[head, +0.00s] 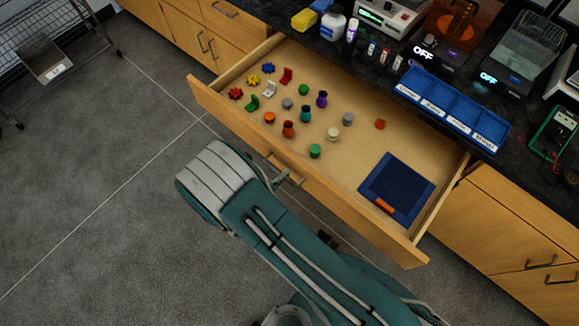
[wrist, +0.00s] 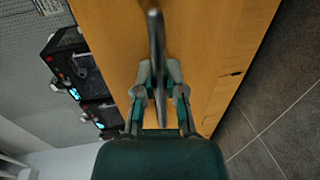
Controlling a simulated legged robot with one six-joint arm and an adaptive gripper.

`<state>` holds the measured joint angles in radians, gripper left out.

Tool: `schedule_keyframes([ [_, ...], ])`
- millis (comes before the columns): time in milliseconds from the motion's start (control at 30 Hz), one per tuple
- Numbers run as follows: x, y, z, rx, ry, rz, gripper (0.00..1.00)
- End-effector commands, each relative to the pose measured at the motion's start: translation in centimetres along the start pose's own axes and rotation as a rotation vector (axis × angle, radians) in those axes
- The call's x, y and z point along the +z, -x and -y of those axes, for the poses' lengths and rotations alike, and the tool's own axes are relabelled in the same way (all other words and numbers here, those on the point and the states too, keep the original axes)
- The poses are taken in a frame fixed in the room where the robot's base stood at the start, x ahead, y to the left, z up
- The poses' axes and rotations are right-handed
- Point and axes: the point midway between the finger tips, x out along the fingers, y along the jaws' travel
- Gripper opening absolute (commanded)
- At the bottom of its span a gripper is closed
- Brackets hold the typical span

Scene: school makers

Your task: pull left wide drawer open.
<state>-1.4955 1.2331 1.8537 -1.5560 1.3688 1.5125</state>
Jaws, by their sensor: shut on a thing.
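The wide drawer (head: 345,222) stands pulled well out from under the dark counter in the head view, with its inside showing. Its wooden front also fills the middle of the wrist view (wrist: 206,40). In the wrist view my gripper (wrist: 160,80) has its two fingers closed around the dark drawer handle (wrist: 154,32).
Inside the drawer lie several small coloured parts and a dark blue mat (head: 397,187). A blue labelled tray (head: 452,110) and devices stand on the counter (head: 400,77). Closed drawers (head: 520,225) flank it. A wire rack (head: 48,62) stands far left; grey floor (head: 80,200) is clear.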

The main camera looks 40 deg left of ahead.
Motion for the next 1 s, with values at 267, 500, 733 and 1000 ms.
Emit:
schedule_keyframes([
  [267,0.0,0.2,0.3,-0.009,0.002,-0.002,0.0],
  [500,-0.1,0.2,0.3,-0.007,0.001,-0.002,0.5],
  [733,0.1,0.2,0.1,-0.005,-0.001,-0.001,0.5],
  [1000,0.0,1.9,0.0,-0.004,-0.002,-0.005,0.5],
])
